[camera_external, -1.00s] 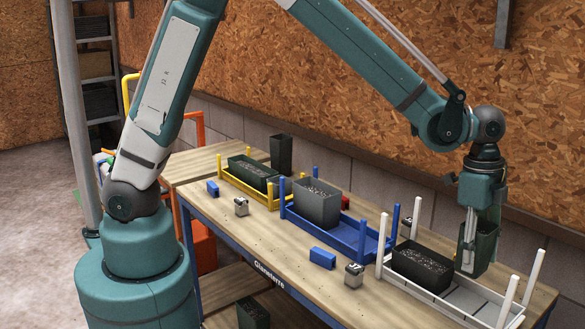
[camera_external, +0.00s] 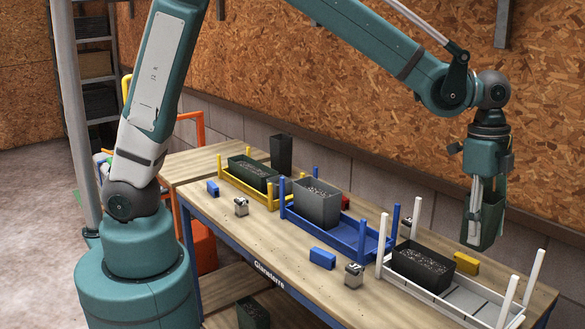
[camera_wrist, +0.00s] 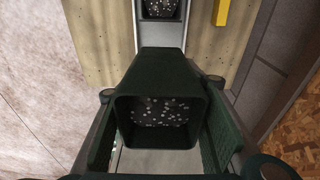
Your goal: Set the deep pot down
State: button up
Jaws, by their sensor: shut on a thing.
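My gripper (camera_external: 481,212) is shut on a tall dark green pot (camera_external: 493,224), the deep pot. It holds the pot upright in the air, above the far side of the white rack. In the wrist view the pot (camera_wrist: 160,62) fills the middle between the fingers, with white-flecked soil inside. The white rack (camera_external: 479,301) has a corner post at each end and holds a low dark pot of soil (camera_external: 421,268) in its left part. Its right part is bare. The held pot's underside is hidden.
A yellow block (camera_external: 466,263) lies behind the white rack. To the left stand a blue rack (camera_external: 371,243) with a grey soil-filled pot (camera_external: 317,203) and a yellow rack (camera_external: 247,188) with a green pot (camera_external: 254,172). A blue block (camera_external: 322,258) lies on the bench.

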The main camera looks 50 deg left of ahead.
aim_at(485, 209)
jog(key=r, duration=0.4)
jog(key=shift+w+a, duration=0.2)
jog(key=shift+a, duration=0.05)
jog(key=w+a+n, duration=0.3)
jog(key=w+a, duration=0.3)
jog(key=a, duration=0.8)
jog(key=w+a+n+t, duration=0.1)
jog(key=w+a+n, duration=0.35)
jog(key=a, duration=0.85)
jog(key=w+a+n, duration=0.2)
jog(key=w+a, duration=0.6)
jog(key=a, duration=0.6)
jog(key=s+a+n+y+p, duration=0.15)
jog(key=a+n, duration=0.25)
jog(key=a, duration=1.5)
jog(key=s+a+n, duration=0.3)
jog(key=a+n, duration=0.2)
jog(key=a, duration=1.4)
notch_tip(485, 209, down, 12)
jog(key=shift+w+d+r, duration=0.15)
jog(key=shift+m, duration=0.25)
jog(key=shift+f, duration=2.95)
